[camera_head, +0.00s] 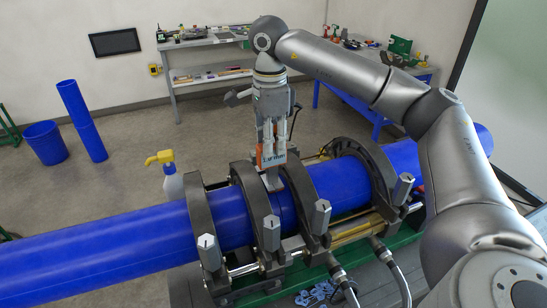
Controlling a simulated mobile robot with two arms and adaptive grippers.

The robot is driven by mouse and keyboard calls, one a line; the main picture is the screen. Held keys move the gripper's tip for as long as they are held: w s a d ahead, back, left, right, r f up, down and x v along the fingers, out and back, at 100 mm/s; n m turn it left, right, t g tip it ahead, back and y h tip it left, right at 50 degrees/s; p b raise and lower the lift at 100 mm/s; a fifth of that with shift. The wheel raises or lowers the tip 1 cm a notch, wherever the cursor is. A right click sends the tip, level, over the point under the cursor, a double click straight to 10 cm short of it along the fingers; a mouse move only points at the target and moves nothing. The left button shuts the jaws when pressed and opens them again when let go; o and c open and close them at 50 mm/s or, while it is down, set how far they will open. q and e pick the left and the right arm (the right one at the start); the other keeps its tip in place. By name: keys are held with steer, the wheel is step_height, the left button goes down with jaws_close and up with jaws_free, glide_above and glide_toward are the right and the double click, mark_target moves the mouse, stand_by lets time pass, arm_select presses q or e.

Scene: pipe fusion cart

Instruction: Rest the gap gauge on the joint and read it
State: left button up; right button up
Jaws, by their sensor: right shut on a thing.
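My right gripper (271,135) points down above the cart and is shut on the gap gauge (272,159). The gauge is a small orange and grey block with dark markings too small to read. Its narrow grey foot (273,183) reaches down to the top of the blue pipe (283,212) between the two middle clamps, where the joint lies. I cannot tell whether the foot touches the pipe. My left gripper is not in view.
Dark clamp rings (248,192) with grey upright bolts stand around the pipe on the green cart frame (405,231). A white spray bottle with a yellow head (166,168) stands behind the pipe. Workbenches (210,82) line the back wall. A blue bin (46,142) stands left.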

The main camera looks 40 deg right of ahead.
steer(key=shift+w+d+r+p, duration=0.1)
steer(key=shift+r+p, duration=0.35)
steer(key=shift+r, duration=0.4)
step_height(320, 180, up, 2)
steer(key=shift+r+p, duration=0.1)
steer(key=shift+p, duration=0.55)
steer(key=shift+r+p, duration=1.05)
steer(key=shift+r, duration=0.4)
